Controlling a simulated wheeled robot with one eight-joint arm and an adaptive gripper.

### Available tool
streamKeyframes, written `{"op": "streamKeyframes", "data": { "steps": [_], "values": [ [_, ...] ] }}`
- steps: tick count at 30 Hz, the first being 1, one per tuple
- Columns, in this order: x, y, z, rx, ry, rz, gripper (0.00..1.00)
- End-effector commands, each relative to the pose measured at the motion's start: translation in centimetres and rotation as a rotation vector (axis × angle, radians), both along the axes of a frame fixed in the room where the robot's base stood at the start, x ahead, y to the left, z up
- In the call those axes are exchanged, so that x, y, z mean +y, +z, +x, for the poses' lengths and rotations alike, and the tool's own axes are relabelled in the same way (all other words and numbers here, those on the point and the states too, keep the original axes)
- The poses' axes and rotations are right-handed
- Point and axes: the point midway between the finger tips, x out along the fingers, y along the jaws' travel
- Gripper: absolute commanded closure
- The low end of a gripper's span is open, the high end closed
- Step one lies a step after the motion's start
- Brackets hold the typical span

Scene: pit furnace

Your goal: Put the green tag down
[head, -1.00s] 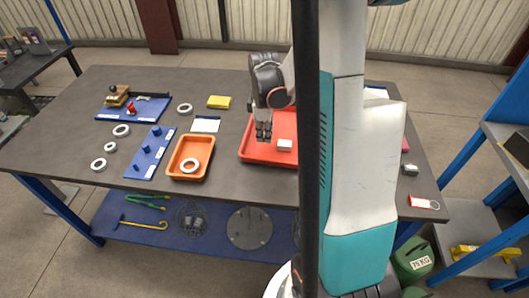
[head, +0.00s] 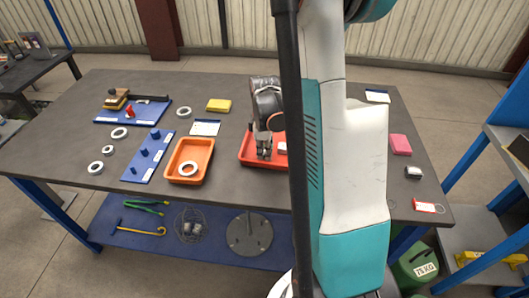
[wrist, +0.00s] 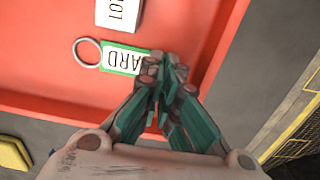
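The green tag (wrist: 121,60), a green-edged white label with a metal ring (wrist: 88,52), shows in the wrist view over the red tray (wrist: 40,55). Its right end goes in between my fingertips (wrist: 168,66), which are close together and look shut on it. Whether the tag touches the tray floor cannot be told. In the head view my gripper (head: 264,150) points down over the left part of the red tray (head: 262,163); the tag cannot be made out there. A white lettered block (wrist: 118,14) lies in the tray just beyond the tag.
An orange tray (head: 176,177) with a white ring stands left of the red tray. A blue peg board (head: 147,158) and loose rings lie farther left. A red tag (head: 428,207), a pink block (head: 400,144) and a small grey item (head: 413,172) are at the right.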

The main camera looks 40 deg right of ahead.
Motion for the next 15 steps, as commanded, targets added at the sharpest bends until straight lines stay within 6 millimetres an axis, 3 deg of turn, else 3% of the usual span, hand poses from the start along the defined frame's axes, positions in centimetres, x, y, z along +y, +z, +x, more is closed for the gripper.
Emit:
{"op": "streamKeyframes", "data": {
  "steps": [1, 3, 15],
  "values": [
    [0.00, -0.02, 0.00, 0.000, 0.000, 0.000, 0.87],
    [0.00, 0.01, 0.00, 0.000, 0.000, 0.000, 0.75],
    [0.00, 0.26, 0.00, 0.000, 0.000, 0.000, 0.75]
  ]
}}
